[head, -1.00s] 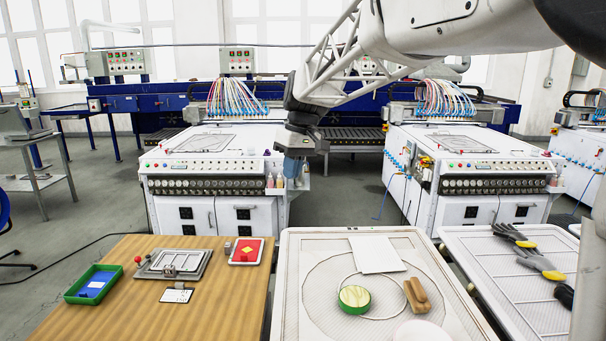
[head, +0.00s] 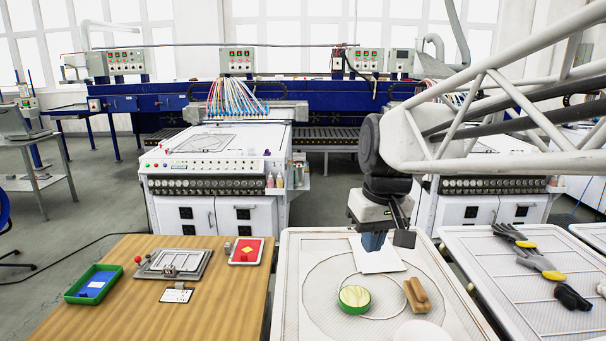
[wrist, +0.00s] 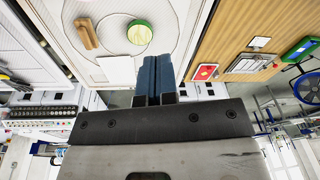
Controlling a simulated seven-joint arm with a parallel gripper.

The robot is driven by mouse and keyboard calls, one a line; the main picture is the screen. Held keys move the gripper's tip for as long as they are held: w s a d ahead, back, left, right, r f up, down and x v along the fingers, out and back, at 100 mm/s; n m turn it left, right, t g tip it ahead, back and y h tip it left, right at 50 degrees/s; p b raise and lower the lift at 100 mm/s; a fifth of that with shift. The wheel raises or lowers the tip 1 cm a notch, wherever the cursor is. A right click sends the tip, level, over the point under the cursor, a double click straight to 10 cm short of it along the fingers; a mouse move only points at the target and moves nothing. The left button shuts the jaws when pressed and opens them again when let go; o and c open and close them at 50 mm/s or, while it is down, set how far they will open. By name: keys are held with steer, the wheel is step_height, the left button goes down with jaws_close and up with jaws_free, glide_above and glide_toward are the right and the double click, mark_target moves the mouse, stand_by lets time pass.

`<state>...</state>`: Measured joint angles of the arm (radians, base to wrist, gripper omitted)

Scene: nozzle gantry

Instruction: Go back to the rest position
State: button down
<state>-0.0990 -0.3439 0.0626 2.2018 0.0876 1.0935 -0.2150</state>
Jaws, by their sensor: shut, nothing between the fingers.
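My gripper (head: 373,242) is in the head view above the far part of the white mesh-topped table, in front of the white square sheet (head: 378,262). In the wrist view its blue fingers (wrist: 155,78) are together with nothing between them. The fingers overlap part of the sheet in the head view; I cannot tell the exact height above it. My arm reaches in from the right.
The white table (head: 290,290) bears a green-rimmed round tin (head: 354,297) and a wooden block (head: 417,296). Gloves (head: 538,262) lie at right. White machines stand behind.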

steer(key=s+d+f+m, duration=0.1)
steer(key=s+d+f, duration=0.1)
steer(key=s, duration=0.3)
steer(key=s+d+f+m, duration=0.1)
steer(key=s+d+f, duration=0.1)
steer(key=s+f, duration=0.2)
steer(key=s+d+f+m+t+h, duration=0.1)
steer(key=s+d+f, duration=0.1)
steer(key=s, duration=0.5)
steer(key=shift+s+d+f, duration=0.2)
steer(key=shift+s+f, duration=0.1)
steer(key=shift+f, duration=0.6)
